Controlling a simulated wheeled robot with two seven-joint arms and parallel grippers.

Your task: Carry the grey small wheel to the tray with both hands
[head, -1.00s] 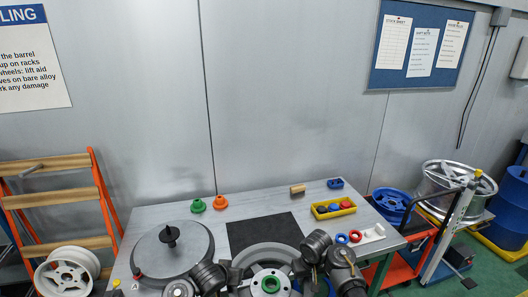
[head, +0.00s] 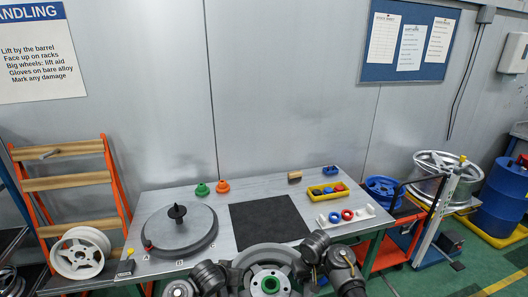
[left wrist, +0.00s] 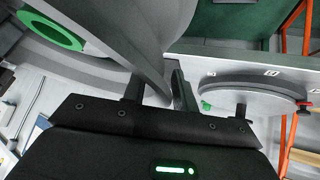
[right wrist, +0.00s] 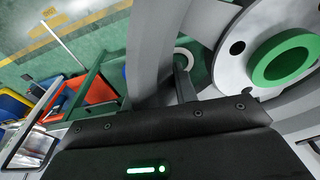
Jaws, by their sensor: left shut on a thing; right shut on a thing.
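The grey small wheel (head: 268,254) is at the bottom middle of the head view, with a green ring (head: 270,285) in its hub. Its lower part is cut off by the frame. My left gripper (head: 229,271) is shut on the left side of its rim, and the left wrist view shows the fingers (left wrist: 157,90) at the rim. My right gripper (head: 309,262) is shut on the right side, with its fingers (right wrist: 165,88) at the rim in the right wrist view. A yellow tray (head: 318,198) with blue and red pieces stands on the table's right part.
A grey round plate with a black spindle (head: 178,216) is on the table (head: 150,197) at left. A black mat (head: 268,222) lies bare in the middle. Green and orange cones (head: 222,186) stand behind. Red and blue rings (head: 346,215) lie at right.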

